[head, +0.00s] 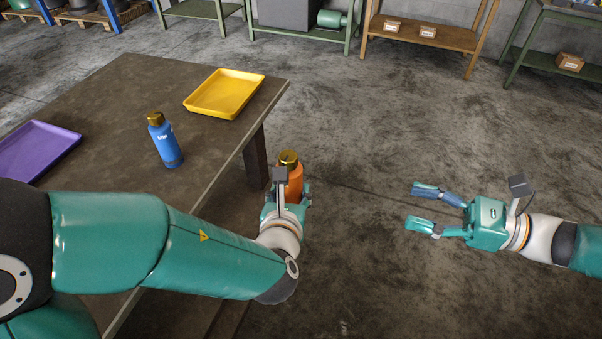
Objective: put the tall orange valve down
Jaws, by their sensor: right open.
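The tall orange valve (293,178), bottle-shaped with a gold top, stands roughly upright in my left gripper (288,193), just off the table's right edge. The gripper's fingers are around its lower part, and the wrist and a camera mount hide some of it. It appears held in the air, clear of the table. My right gripper (418,206) is open and empty, over the floor to the right, well apart from the table and the valve.
A brown table (120,90) fills the left. On it are a blue bottle-shaped valve (166,146), a yellow tray (221,98) and a purple tray (32,151); both trays look empty. The tabletop between them is bare. Benches with small boxes (392,27) stand along the back wall.

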